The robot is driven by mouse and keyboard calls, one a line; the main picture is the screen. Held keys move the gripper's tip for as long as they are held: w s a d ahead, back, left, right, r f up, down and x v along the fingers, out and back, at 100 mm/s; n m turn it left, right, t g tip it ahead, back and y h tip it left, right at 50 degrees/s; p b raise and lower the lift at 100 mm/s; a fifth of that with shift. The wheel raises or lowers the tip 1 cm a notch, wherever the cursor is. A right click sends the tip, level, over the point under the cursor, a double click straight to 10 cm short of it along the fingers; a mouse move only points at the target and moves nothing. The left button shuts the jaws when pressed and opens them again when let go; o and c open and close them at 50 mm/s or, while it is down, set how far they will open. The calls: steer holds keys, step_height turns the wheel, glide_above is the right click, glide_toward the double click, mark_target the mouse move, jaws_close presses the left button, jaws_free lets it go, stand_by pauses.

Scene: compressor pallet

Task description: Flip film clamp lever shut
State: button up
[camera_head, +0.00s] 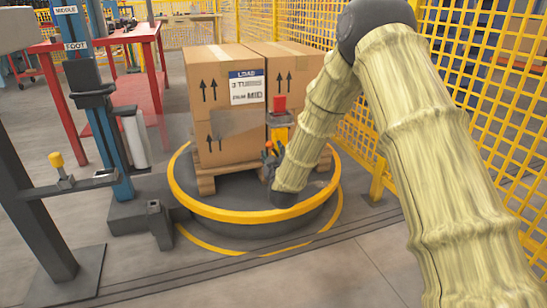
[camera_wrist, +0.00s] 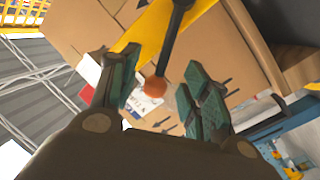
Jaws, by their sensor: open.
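The film clamp (camera_head: 279,127) shows as a yellow body with a red top, against the front of the cartons. Its lever (camera_wrist: 175,35) is a dark rod ending in an orange ball knob (camera_wrist: 155,86) in the wrist view; a small orange spot by my fingers in the head view seems to be the same knob. My gripper (camera_wrist: 158,84) is open, with one finger on each side of the knob in the wrist view. I cannot tell whether a finger touches it. My arm and fingers hide part of the clamp in the head view.
Stacked cartons (camera_head: 220,88) stand on a wooden pallet (camera_head: 206,186) on a round turntable with a yellow rim (camera_head: 235,215). A blue wrapper mast (camera_head: 105,130) stands at left, with a red table (camera_head: 105,42) behind. Yellow mesh fencing (camera_head: 485,85) bounds the right side.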

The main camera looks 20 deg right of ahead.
steer(key=shift+w+d+b, duration=0.2)
steer(key=shift+w+b, duration=0.1)
steer(key=shift+w, duration=0.8)
steer(key=shift+c, duration=0.5)
jaws_close()
